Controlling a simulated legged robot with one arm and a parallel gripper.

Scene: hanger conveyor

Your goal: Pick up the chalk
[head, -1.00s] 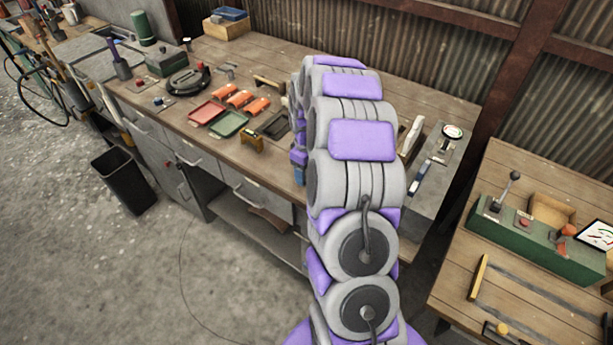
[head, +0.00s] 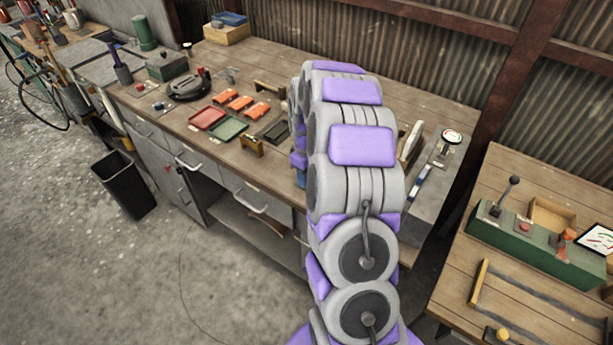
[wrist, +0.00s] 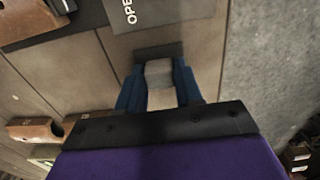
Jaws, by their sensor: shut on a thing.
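My gripper (wrist: 160,88) shows in the wrist view with two blue fingers. It is shut on a pale grey-white block, which I take to be the chalk (wrist: 158,73). The block sits between the fingers, and a dark strip lies just beyond it. In the head view my arm hides the chalk and most of the gripper; only a bit of blue (head: 300,178) shows low beside the arm, near the bench's front edge.
The wooden workbench (head: 330,88) holds a red tray (head: 207,118), a green tray (head: 229,127), several orange pieces and a round black device (head: 188,87). A second table (head: 540,210) with a green control box (head: 535,245) stands right. A black bin (head: 124,185) stands on the floor.

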